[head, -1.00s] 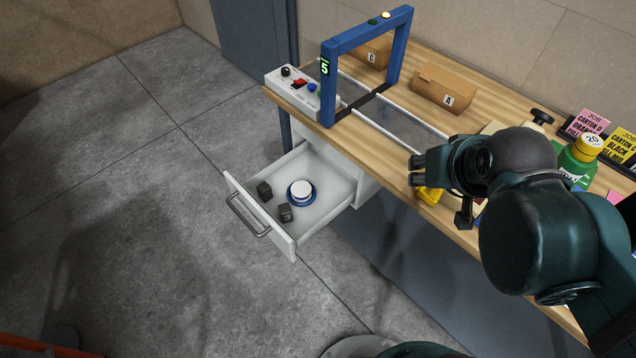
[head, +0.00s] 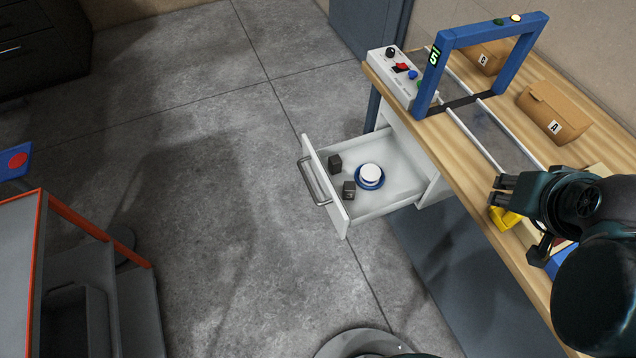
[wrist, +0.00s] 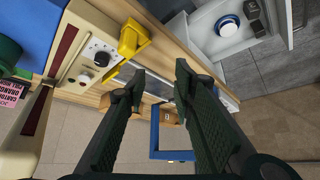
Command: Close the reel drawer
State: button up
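The white reel drawer (head: 392,201) stands pulled out from under the wooden bench in the head view. Its front panel (head: 329,190) carries a grey bar handle (head: 312,181) facing left. Inside lie a white and blue reel (head: 370,175) and two dark blocks (head: 348,190). My gripper (head: 497,190) is over the bench edge, to the right of the drawer and apart from it. In the wrist view my gripper's fingers (wrist: 158,82) are spread with nothing between them, and part of the drawer (wrist: 228,45) shows at the upper right.
The wooden bench (head: 470,165) bears a blue frame (head: 430,80), a control box (head: 398,75), cartons (head: 553,110) and a yellow part (head: 505,217) near my gripper. An orange-edged cart (head: 38,270) stands at the left. The floor left of the drawer is clear.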

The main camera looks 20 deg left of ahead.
jog(key=shift+w+a, duration=0.1)
jog(key=c, duration=0.7)
jog(key=shift+w+a+r+n, duration=0.25)
jog(key=shift+w+a+n, duration=0.15)
jog(key=shift+w, duration=0.05)
grip_shut()
jog(key=w+a+f+n+g, duration=0.2)
jog(key=w+a+n, duration=0.6)
jog(key=a, duration=0.6)
jog(key=w+a+f+n+g, duration=0.2)
jog(key=w+a+n, duration=0.4)
jog(key=w+a, duration=0.6)
jog(key=s+a+f+n+h+p, duration=0.1)
jog(key=a+f+n, duration=0.3)
jog(key=a, duration=0.7)
jog(key=s+a+f+n+h, duration=0.1)
jog(key=a+f+n, duration=0.2)
jog(key=a+f, duration=0.5)
jog(key=s+a+f+n, duration=0.2)
jog(key=a+f, duration=0.3)
jog(key=a, duration=0.4)
jog(key=s+a+f+n+h, duration=0.1)
jog(key=s+a+f+n, duration=0.2)
jog(key=a, duration=0.6)
notch_tip(320, 180, down, 3)
jog(key=shift+s+a+r, duration=0.15)
jog(key=shift+s+a, duration=0.1)
jog(key=shift+s, duration=0.3)
